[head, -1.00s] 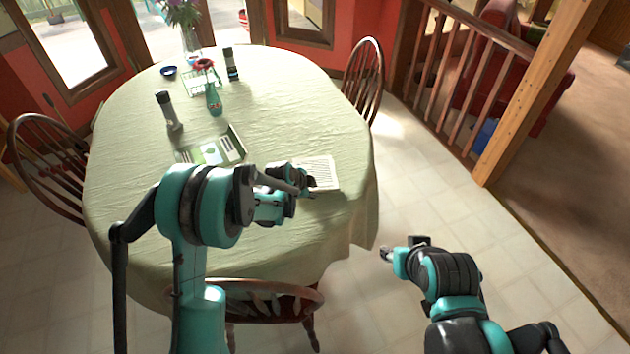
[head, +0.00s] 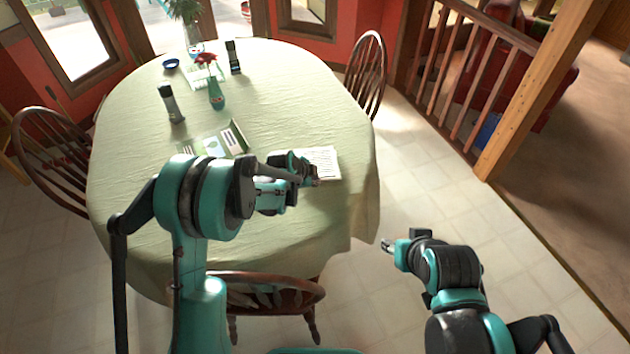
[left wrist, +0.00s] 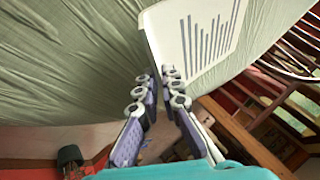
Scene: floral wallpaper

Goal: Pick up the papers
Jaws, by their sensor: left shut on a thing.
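The papers (head: 321,159) show as a white sheet with dark lines of print, at the right side of the table, beside my left gripper. In the left wrist view the white papers (left wrist: 197,40) reach down to the fingertips. My left gripper (head: 312,178) is shut on the near edge of the papers; its fingers (left wrist: 160,88) show close together in the left wrist view. Whether the papers are clear of the cloth is hard to tell. My right gripper (head: 388,245) is out over the floor to the right of the table, away from the papers; its fingers are too small to read.
The oval table (head: 300,100) has a pale green cloth. A green folder or booklet (head: 233,139), a grey bottle (head: 171,104), a green vase (head: 216,97), a dark bottle (head: 232,58) and a blue bowl (head: 171,64) stand on it. Wooden chairs surround it; a near chair (head: 270,290) is close.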

